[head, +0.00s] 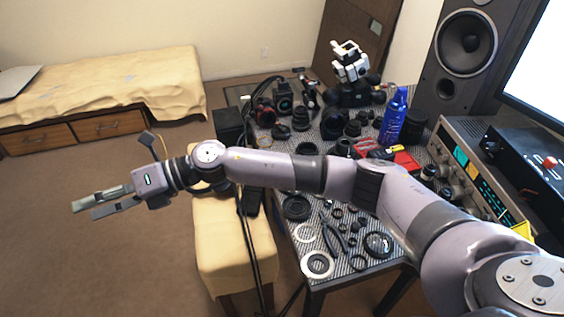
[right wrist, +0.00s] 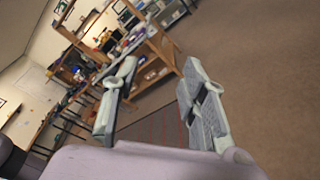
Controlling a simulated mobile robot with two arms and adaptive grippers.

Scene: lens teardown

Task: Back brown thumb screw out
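My right gripper (head: 86,210) is stretched out to the left, past the table and above the open floor. Its two fingers are apart with nothing between them. It also shows in the right wrist view (right wrist: 156,72), where the gap between the fingers is empty. I cannot pick out a brown thumb screw in either view; small parts on the table are too small to tell, and my right arm hides part of the tabletop. My left gripper is not in view.
A striped table (head: 341,275) is crowded with lens parts, pliers (head: 334,238), a blue spray can (head: 393,116) and a white-and-black device (head: 350,62). A yellow stool (head: 228,262) stands beside it. Open floor and a bed (head: 100,85) lie left.

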